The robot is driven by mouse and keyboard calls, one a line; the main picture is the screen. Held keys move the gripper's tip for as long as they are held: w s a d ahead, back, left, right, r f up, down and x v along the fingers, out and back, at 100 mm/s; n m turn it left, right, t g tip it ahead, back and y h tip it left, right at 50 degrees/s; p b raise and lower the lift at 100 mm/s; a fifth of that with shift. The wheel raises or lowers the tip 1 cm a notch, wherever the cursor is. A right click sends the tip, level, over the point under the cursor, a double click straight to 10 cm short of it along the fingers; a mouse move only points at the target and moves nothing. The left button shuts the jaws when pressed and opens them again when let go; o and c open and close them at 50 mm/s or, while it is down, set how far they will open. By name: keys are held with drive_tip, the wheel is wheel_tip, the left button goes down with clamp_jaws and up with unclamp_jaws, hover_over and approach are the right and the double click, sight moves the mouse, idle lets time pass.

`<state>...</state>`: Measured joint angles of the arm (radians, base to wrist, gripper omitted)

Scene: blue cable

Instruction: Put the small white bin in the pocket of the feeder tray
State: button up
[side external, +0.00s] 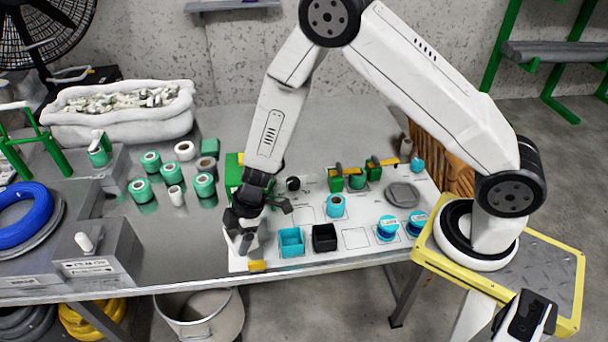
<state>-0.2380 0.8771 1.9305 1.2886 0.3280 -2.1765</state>
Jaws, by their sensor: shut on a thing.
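The feeder tray (356,239) is a white board with outlined pockets on the near side of the metal table. A cyan bin (291,242) and a black bin (324,238) sit side by side in its front row. My gripper (246,237) points down at the tray's front left corner, just left of the cyan bin. It is shut on a small pale thing, which looks like the small white bin. The fingers hide most of it, and I cannot tell whether it touches the tray.
Green and white spools (151,162) stand on the table to the left. On the tray are a cyan spool (335,205), cyan-topped jars (388,227), a grey disc (402,194) and green blocks with yellow tops (336,179). A grey block (98,250) stands front left.

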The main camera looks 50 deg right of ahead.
drive_tip(key=shift+d, duration=0.1)
drive_tip(key=shift+s+d+r+m, duration=0.1)
drive_tip(key=shift+s+d+m, duration=0.15)
drive_tip(key=shift+d, duration=0.2)
drive_tip(key=s+d+r+m+t, duration=0.1)
drive_tip(key=s+d+m, duration=0.3)
drive_tip(key=d, duration=0.6)
drive_tip(key=shift+s+d+r+t+h, duration=0.3)
drive_tip(key=shift+s+h, duration=0.1)
drive_tip(key=shift+s, duration=0.55)
drive_tip(key=shift+f, duration=0.1)
drive_tip(key=w+f, duration=0.2)
drive_tip(key=w, duration=0.2)
drive_tip(key=w+f, duration=0.3)
drive_tip(key=w, duration=0.1)
drive_tip(key=w+a+f, duration=0.1)
drive_tip(key=w+f, duration=0.2)
drive_tip(key=w, duration=0.1)
drive_tip(key=shift+w+a+f, duration=0.1)
drive_tip(key=shift+w+f, duration=0.1)
drive_tip(key=shift+w, duration=0.1)
drive_tip(key=shift+w+f, duration=0.4)
